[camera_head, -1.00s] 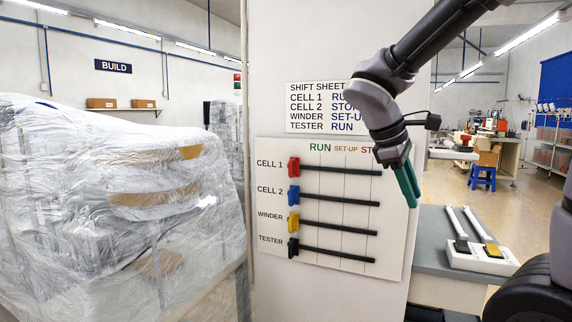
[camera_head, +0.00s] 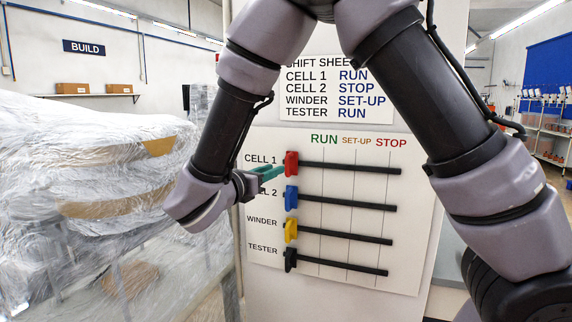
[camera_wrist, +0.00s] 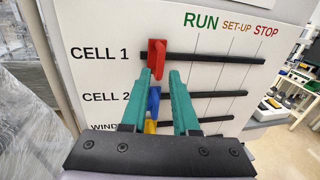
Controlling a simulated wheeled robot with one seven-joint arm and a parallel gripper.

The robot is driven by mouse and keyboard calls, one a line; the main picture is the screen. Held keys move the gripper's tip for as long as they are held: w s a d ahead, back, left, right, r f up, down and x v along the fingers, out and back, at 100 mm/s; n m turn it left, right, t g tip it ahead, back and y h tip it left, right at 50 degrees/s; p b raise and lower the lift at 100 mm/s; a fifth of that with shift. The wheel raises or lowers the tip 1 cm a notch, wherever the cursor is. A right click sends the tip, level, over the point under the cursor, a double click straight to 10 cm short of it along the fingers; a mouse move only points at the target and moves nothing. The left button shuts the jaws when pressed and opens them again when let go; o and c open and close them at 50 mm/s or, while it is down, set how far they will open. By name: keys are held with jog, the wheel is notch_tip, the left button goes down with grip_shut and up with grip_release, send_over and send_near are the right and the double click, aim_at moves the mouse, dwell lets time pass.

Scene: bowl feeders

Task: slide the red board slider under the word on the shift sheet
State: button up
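The red slider (camera_head: 291,164) sits at the left end of the CELL 1 rail (camera_head: 350,168), left of the RUN line. In the wrist view the red slider (camera_wrist: 157,58) stands just beyond my fingertips, roughly between them. My gripper (camera_head: 278,171) has green fingers that reach the slider from the left; in the wrist view my gripper (camera_wrist: 161,76) has its fingers apart. I cannot tell whether they touch the slider. The shift sheet (camera_head: 322,98) reads CELL 1 RUN. The board (camera_head: 350,270) has RUN, SET-UP and STOP headings.
Below are the blue slider (camera_head: 291,197), yellow slider (camera_head: 290,230) and black slider (camera_head: 289,259), each at its rail's left end. Wrapped machinery (camera_head: 90,200) stands left, near my arm. The CELL 1 rail is clear right of the red slider.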

aim_at(286, 164)
jog(key=x, duration=0.7)
jog(key=shift+w+d, duration=0.2)
jog(key=shift+w, duration=0.05)
grip_shut()
dwell(1.1)
